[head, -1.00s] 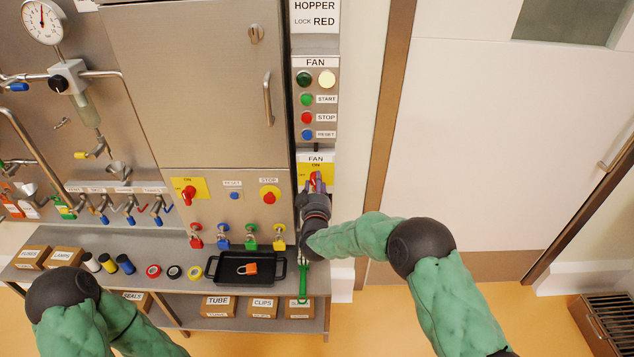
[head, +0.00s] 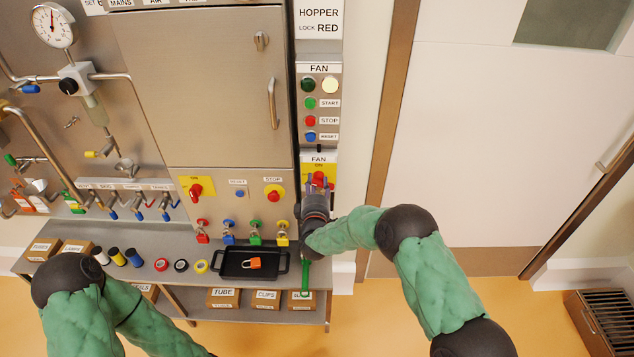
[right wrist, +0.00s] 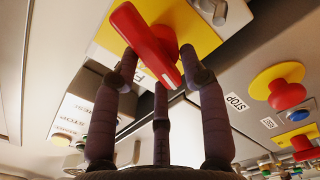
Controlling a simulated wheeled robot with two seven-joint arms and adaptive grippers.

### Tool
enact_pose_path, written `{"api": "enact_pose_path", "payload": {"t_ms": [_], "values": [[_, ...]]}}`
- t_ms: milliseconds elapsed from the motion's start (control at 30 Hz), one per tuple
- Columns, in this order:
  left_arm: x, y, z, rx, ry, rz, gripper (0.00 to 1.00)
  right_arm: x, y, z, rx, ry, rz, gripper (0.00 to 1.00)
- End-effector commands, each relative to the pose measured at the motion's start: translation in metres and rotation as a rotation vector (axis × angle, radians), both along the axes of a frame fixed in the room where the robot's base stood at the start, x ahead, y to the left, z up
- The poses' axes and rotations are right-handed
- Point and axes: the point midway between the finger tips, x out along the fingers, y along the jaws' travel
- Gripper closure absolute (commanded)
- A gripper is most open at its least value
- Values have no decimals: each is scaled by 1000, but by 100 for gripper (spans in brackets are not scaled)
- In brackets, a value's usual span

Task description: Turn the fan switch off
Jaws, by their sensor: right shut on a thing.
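The fan switch is a red handle (head: 319,178) on a yellow plate (head: 331,162) under the FAN label, at the right edge of the cabinet. In the right wrist view the red handle (right wrist: 140,38) lies slanted across the yellow plate (right wrist: 195,28), from upper left to lower right. My left gripper is out of view.
Above the switch is a FAN panel with a START button (head: 310,103), a STOP button (head: 310,121) and a RESET button (head: 310,136). Another red switch (head: 195,191) and a STOP knob (head: 273,193) are to the left. A black tray (head: 226,272) with an orange padlock stands below.

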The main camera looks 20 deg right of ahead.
Motion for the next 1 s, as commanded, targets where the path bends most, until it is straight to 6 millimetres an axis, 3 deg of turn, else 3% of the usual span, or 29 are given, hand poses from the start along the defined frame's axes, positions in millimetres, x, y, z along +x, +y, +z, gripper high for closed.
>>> {"api": "enact_pose_path", "payload": {"t_ms": [400,1000], "values": [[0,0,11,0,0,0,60,0,2,-2,-244,72,2,89],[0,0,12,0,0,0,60,1,3,-3,-306,89,1,89]]}}
